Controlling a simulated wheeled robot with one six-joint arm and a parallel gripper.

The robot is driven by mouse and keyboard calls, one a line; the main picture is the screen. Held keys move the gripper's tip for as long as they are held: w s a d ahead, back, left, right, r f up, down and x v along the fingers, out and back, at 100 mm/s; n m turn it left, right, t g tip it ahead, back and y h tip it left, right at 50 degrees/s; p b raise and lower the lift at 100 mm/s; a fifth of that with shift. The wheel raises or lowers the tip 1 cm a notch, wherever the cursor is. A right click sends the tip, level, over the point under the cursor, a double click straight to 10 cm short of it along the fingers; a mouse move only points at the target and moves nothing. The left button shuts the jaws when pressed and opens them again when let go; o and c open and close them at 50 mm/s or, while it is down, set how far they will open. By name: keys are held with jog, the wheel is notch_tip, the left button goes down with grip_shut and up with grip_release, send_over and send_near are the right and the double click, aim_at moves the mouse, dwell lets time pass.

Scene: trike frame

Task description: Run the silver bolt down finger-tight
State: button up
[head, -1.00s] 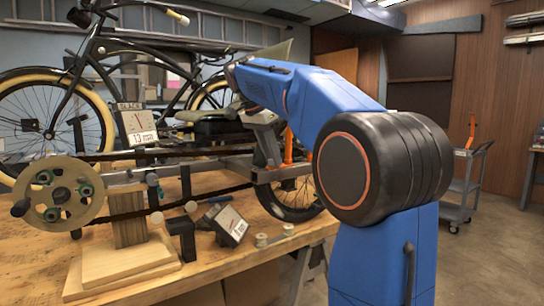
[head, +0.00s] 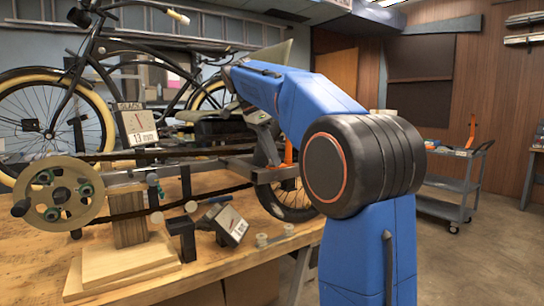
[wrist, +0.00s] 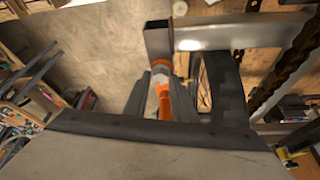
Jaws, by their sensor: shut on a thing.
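The grey metal trike frame (head: 225,163) runs across the bench, and its square tube end shows in the wrist view (wrist: 158,42). My gripper (wrist: 161,75) is at this tube end, with its grey fingers close together. In the head view my gripper (head: 268,150) is partly hidden behind my blue arm. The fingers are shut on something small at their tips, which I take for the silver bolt. An orange part (wrist: 163,100) shows between the fingers.
A wooden stand (head: 130,225) holds up the frame on the bench (head: 215,260). A spoked wheel (head: 295,200) is close below the gripper. Small blocks and a tilted labelled box (head: 230,225) lie in front. A grey cart (head: 445,205) stands at right, with open floor nearby.

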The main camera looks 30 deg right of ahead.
jog(key=shift+m+g, duration=0.3)
jog(key=shift+m, duration=0.5)
jog(key=shift+m+g, duration=0.3)
jog(key=shift+m, duration=0.6)
jog(key=shift+w, duration=0.1)
jog(key=shift+m+g+y, duration=0.3)
jog(key=shift+m+y, duration=0.1)
jog(key=shift+m, duration=0.5)
jog(key=o, duration=0.6)
